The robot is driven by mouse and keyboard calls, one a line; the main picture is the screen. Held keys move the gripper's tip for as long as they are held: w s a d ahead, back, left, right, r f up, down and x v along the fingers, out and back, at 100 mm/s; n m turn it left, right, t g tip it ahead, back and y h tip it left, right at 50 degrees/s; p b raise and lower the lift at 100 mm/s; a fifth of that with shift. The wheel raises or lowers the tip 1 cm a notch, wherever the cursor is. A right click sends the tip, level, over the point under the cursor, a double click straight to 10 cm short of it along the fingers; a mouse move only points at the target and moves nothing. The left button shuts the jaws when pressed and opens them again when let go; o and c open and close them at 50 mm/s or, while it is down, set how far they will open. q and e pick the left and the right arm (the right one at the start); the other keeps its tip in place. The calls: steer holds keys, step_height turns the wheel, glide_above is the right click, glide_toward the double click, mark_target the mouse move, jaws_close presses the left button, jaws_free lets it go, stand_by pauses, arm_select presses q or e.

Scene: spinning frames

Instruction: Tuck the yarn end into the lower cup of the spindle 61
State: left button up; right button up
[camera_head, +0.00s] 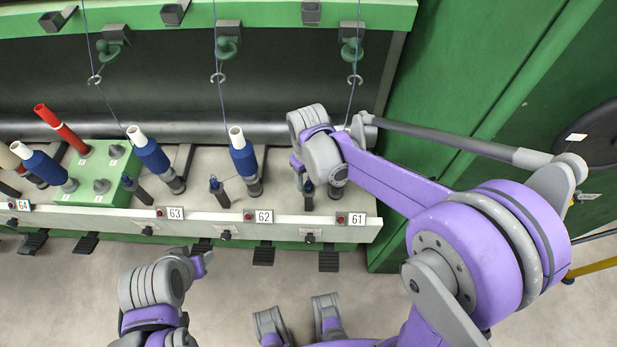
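The spindle position marked 61 (357,219) is at the right end of the rail. My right arm's grey wrist and gripper (303,172) are over it and hide most of the spindle, its bobbin and its lower cup. A thin blue yarn (351,100) runs down from the guide above and disappears behind my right wrist. The yarn end cannot be made out. I cannot tell whether the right gripper is open or holds the yarn. My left gripper (203,260) is in front of the rail, below positions 62 and 63, away from spindle 61; its finger opening is unclear.
Blue bobbins stand at 62 (243,157) and 63 (153,157), with yarns running up from them. A green block (95,178) and a red tube (60,127) are at the left. A green machine wall (450,70) bounds the right side. The floor in front is open.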

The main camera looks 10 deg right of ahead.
step_height(320, 180, up, 11)
steer(key=p, duration=0.1)
stand_by(0.6)
steer(key=shift+f, duration=0.1)
stand_by(1.3)
